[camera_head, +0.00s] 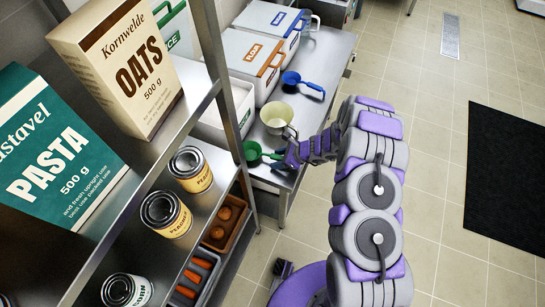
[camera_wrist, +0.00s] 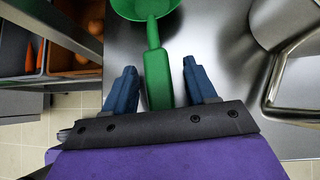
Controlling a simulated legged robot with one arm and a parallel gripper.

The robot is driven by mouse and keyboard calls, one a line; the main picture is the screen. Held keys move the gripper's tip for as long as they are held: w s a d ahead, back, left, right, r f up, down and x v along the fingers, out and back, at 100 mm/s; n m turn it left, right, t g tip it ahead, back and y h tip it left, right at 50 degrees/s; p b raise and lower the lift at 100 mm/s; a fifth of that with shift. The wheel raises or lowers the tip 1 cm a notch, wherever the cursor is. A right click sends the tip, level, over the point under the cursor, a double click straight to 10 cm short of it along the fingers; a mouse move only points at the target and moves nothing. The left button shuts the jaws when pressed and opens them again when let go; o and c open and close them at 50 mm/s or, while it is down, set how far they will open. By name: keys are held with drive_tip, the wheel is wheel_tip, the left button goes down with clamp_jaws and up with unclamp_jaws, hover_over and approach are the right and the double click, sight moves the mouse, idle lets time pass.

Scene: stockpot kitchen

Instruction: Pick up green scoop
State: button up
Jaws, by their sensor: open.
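The green scoop (camera_wrist: 157,75) lies on the metal counter (camera_wrist: 205,22) in the wrist view, its bowl at the top edge and its handle pointing down toward me. My gripper (camera_wrist: 161,78) is open, with one blue finger on each side of the handle and a gap on both sides. I cannot tell whether the fingers are level with the handle or above it. In the head view the green scoop (camera_head: 251,151) shows near the counter's front end, and my gripper (camera_head: 283,157) is beside it, partly hidden by my arm.
Lidded bins (camera_head: 250,58) line the counter. A metal shelf (camera_head: 140,160) with boxes and cans stands at left. Open floor (camera_head: 440,120) lies right of the counter.

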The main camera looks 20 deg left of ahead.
drive_tip(key=shift+a+f, duration=0.15)
drive_tip(key=shift+a, duration=0.55)
drive_tip(key=shift+s+a+f, duration=0.1)
drive_tip(key=shift+a, duration=0.45)
drive_tip(key=shift+c, duration=2)
drive_tip(key=shift+d, duration=0.7)
drive_tip(key=c, duration=0.5)
drive_tip(key=shift+c, duration=0.5)
drive_tip(key=shift+a, duration=0.15)
clamp_jaws()
